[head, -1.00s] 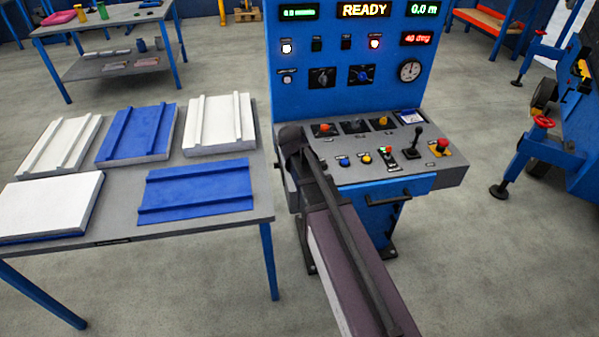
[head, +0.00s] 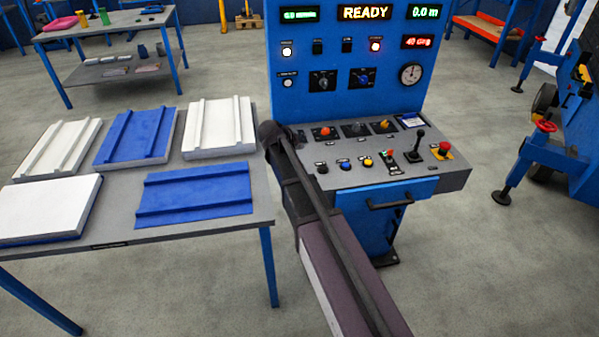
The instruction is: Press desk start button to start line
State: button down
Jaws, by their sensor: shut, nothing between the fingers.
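The control desk (head: 440,180) is grey-topped on a blue cabinet. A small button unit (head: 390,157) with green, red and white parts sits in its front row. To its left are a yellow button (head: 367,162), a blue button (head: 345,164) and a dark button (head: 322,168). The labels are too small to read, so I cannot tell which is the start button. The display (head: 364,12) reads READY. My arm rises from the bottom, its dark upper end at the desk's left edge. My gripper is not distinguishable; it is hidden or out of view.
A black joystick (head: 416,148) and a red mushroom button (head: 445,148) stand at the desk's right. A table (head: 215,232) with white and blue panels is close on the left. A blue machine (head: 560,150) stands at right. Open floor lies between desk and machine.

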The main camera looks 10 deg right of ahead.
jog(key=shift+f+b, duration=4.1)
jog(key=shift+f, duration=0.2)
jog(key=shift+f+b, duration=0.85)
jog(key=shift+b, duration=0.05)
jog(key=shift+r, duration=0.1)
jog(key=shift+r+p, duration=0.75)
jog(key=shift+p, duration=0.1)
jog(key=shift+r, duration=0.1)
jog(key=shift+r+p, duration=2.4)
jog(key=shift+p, duration=0.1)
